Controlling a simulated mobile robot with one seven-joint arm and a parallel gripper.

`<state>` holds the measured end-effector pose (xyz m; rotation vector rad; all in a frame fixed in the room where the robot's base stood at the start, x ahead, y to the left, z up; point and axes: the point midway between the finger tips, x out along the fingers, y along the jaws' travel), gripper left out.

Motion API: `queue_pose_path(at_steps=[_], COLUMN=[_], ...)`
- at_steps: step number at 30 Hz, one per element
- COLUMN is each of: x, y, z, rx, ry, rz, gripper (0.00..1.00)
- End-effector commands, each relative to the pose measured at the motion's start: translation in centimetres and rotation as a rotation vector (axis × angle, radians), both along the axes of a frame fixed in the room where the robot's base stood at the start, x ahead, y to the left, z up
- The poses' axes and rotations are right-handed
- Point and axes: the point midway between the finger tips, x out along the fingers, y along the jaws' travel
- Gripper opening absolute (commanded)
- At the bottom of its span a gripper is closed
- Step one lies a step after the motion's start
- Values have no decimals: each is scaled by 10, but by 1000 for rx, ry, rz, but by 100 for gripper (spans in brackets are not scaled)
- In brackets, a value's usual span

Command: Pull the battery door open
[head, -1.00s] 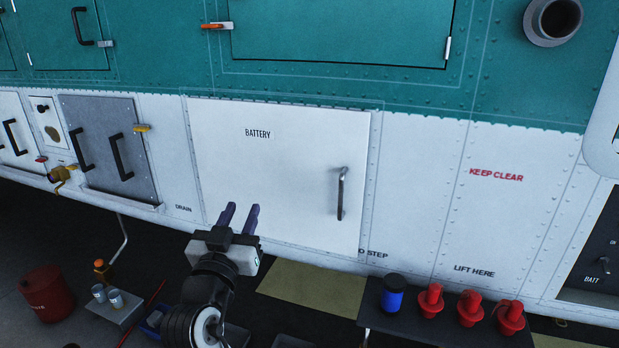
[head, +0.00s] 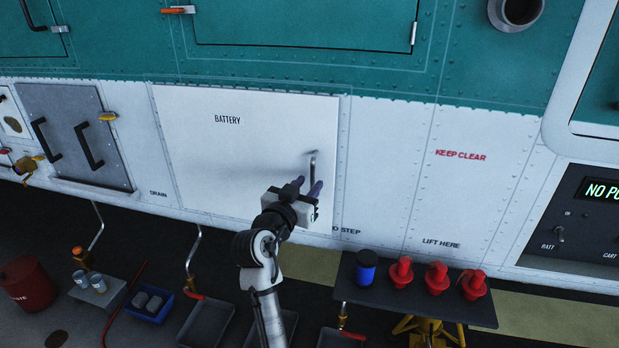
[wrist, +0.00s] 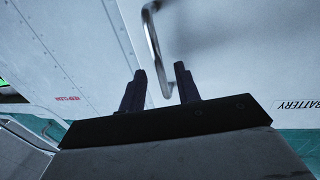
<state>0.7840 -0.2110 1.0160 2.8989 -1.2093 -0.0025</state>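The battery door (head: 245,140) is a white panel marked BATTERY on the helicopter's side. It looks shut, flush with the skin. Its upright metal handle (head: 313,168) is near the door's right edge, and my gripper hides the handle's lower part in the head view. My gripper (head: 307,187) is at the handle's lower end. In the wrist view, the two dark fingers of my gripper (wrist: 160,80) are apart, and the handle (wrist: 152,40) shows between and beyond them, with space on either side. I cannot tell how deep the handle lies between the fingers.
A low table (head: 435,305) with a blue can (head: 365,268) and several red plugs (head: 437,278) stands below right. Grey trays (head: 205,322) and a blue bin (head: 151,304) are on the floor below. A grey panel (head: 75,135) with black handles is left of the door.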

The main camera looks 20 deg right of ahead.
Motion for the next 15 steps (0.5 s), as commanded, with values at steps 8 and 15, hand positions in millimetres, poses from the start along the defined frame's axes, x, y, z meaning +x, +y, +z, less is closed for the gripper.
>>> queue_pose_path(at_steps=[8,15], x=[12,12], y=[-12,-12], z=[0,0], rx=[-1,-1], ry=[1,-1], rz=[0,1], gripper=[32,30])
